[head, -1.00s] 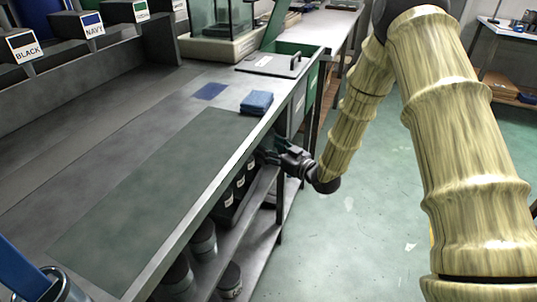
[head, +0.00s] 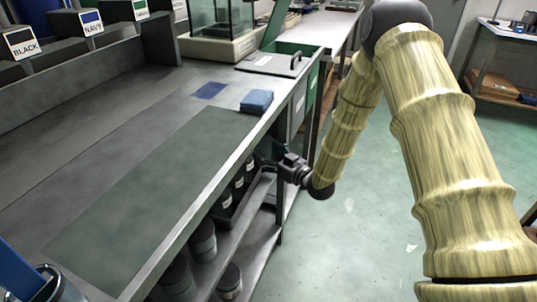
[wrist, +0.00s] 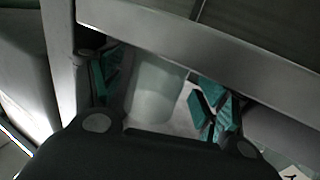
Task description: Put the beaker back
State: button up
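A pale, translucent beaker (wrist: 158,88) stands between the teal-padded fingers of my gripper (wrist: 160,92) in the wrist view. One finger is on each side of it, with narrow dark gaps, so the gripper looks open around it. The beaker's top lies near the grey bench edge (wrist: 200,45); its base is partly hidden by my gripper's body. In the head view my gripper (head: 280,160) is below the bench top's front edge, at the shelf level. Its fingertips are mostly hidden there, and the beaker cannot be made out.
Dark labelled containers (head: 238,185) stand on the shelf under the bench (head: 150,190), left of my gripper. Round tins (head: 203,242) are nearer. The green floor on the right is free.

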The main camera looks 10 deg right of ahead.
jog(key=shift+d, duration=0.1)
jog(key=shift+s+d, duration=0.15)
jog(key=p+v, duration=0.2)
jog(key=v, duration=0.8)
jog(key=s+a+f+m+g+h, duration=0.1)
jog(key=s+f+m+g+h, duration=0.15)
jog(key=s+f, duration=0.65)
jog(key=s+f+m+g+h, duration=0.2)
jog(key=s+f+g+h, duration=0.2)
jog(key=s+f, duration=0.5)
jog(key=s+f+m+g+h, duration=0.1)
jog(key=s+f+g, duration=0.3)
jog(key=s, duration=0.9)
jog(key=s+f+m+g+h, duration=0.1)
jog(key=s+f+g, duration=0.3)
jog(key=s, duration=0.9)
notch_tip(320, 180, down, 3)
jog(key=shift+d+r+m+h, duration=0.2)
jog(key=shift+d+m+h, duration=0.25)
jog(key=shift+h, duration=0.3)
jog(key=shift+g, duration=0.25)
